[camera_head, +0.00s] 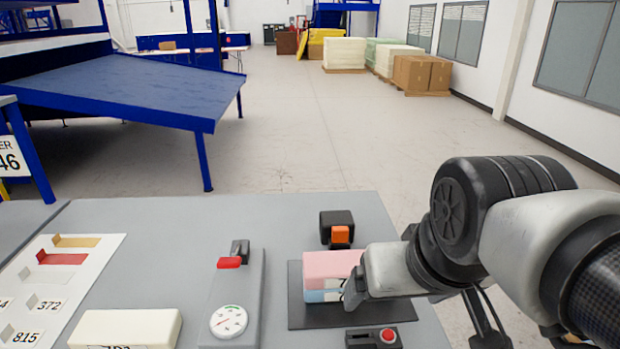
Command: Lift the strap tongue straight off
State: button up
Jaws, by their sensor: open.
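A pink block with a light blue layer under it (328,264) sits on a dark base plate (305,314). Behind it stands a black housing (334,217) with an orange piece (340,235) on its front. I cannot tell for sure which part is the strap tongue. My gripper (346,294) is low at the right end of the block, over the plate. Its jaws are open, but the fingers are mostly hidden by the grey hand, and I cannot tell whether they touch the block or the strap.
A grey fixture with a dial (229,321) and a red-tipped lever (229,263) stands left of the plate. A cream block (126,329) and a white board (60,290) with coloured strips lie further left.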

aim_at(339, 234)
jog(key=k, duration=0.55)
jog(key=k+z, duration=0.1)
jog(key=z, duration=1.25)
jog(key=k+j+z, duration=0.1)
jog(key=j, duration=0.3)
jog(key=k+j+z, duration=0.1)
jog(key=j, duration=0.3)
jog(key=k+j+z, duration=0.1)
jog(key=k+j, duration=0.15)
jog(key=j, duration=0.15)
